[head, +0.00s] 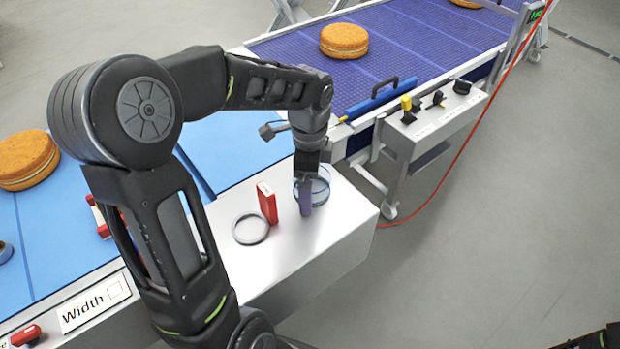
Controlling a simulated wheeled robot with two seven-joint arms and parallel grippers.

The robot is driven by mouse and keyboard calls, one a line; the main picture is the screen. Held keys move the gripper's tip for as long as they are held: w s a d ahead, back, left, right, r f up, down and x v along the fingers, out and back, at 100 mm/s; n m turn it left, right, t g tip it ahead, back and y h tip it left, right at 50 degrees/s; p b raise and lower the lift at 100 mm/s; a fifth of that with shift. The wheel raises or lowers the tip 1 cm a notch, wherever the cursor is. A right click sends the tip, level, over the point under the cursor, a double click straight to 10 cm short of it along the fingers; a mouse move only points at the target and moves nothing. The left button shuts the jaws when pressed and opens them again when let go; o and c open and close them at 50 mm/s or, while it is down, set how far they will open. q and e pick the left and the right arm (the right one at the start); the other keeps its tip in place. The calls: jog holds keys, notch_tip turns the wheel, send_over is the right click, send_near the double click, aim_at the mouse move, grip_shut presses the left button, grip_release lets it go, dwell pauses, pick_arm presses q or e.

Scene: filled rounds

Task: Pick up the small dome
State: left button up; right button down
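A small clear dome (321,188) with a darker rim stands on the white metal top, near its far right end. My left gripper (306,202) points straight down at it. One finger shows in front of the dome's near-left side and hides part of it. The other finger is hidden, so I cannot tell whether the gripper is open or shut, or whether it touches the dome. My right gripper is not in view; only a dark bit of my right arm shows at the bottom right corner.
A red block (267,202) stands upright just left of the dome. A grey ring (251,229) lies flat beside it. The top's front right is clear.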

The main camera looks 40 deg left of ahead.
pick_arm(q)
jog(key=c, duration=1.4)
